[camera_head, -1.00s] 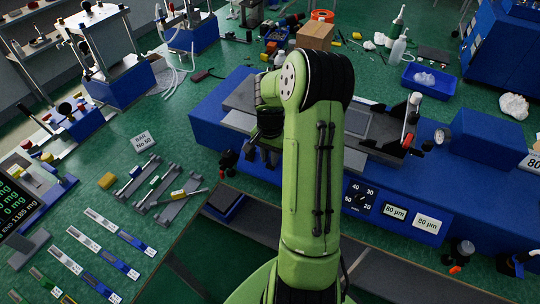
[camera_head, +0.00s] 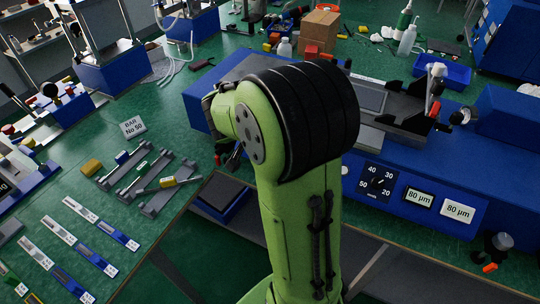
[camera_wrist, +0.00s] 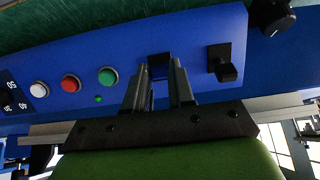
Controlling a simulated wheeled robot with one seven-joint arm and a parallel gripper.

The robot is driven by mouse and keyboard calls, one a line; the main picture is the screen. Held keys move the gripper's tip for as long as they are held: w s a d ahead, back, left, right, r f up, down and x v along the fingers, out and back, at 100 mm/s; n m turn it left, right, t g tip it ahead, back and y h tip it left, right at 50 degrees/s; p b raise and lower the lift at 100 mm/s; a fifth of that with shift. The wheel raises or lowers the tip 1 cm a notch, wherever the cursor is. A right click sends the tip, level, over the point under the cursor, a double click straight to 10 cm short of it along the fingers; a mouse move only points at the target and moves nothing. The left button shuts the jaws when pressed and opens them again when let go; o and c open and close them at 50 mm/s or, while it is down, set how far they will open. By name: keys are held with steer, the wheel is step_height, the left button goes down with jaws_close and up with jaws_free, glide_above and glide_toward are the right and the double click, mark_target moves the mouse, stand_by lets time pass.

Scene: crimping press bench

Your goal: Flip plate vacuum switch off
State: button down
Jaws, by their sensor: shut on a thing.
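In the wrist view my gripper (camera_wrist: 158,75) points at the blue front of the machine. Its two dark fingers stand on either side of a small black switch (camera_wrist: 160,58) and are shut on it. The switch's lever is mostly hidden between the fingers. A second black switch (camera_wrist: 224,65) with a stubby lever sits to the right, clear of the fingers. I see no label telling which is the plate vacuum switch. In the head view my arm hides the gripper and both switches.
Left of the fingers are green (camera_wrist: 106,76), red (camera_wrist: 71,83) and white (camera_wrist: 39,89) buttons. A black knob (camera_wrist: 272,14) is at upper right. In the head view the blue machine (camera_head: 440,175) carries a dial (camera_head: 378,181). Small bar fixtures (camera_head: 165,185) lie on the green bench at left.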

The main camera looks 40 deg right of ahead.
steer(key=h+b, duration=0.1)
steer(key=b, duration=0.2)
steer(key=a+f+t+h+b, duration=0.1)
steer(key=h+b, duration=0.1)
steer(key=b, duration=0.1)
steer(key=shift+s+f+h, duration=0.1)
steer(key=shift+f+h, duration=0.15)
steer(key=shift+h, duration=0.05)
steer(key=shift+b, duration=0.4)
steer(key=c, duration=1)
jaws_free()
steer(key=shift+o, duration=0.2)
steer(key=p+v, duration=0.5)
steer(key=v, duration=1.1)
steer(key=shift+s+f, duration=0.25)
steer(key=shift+f, duration=0.05)
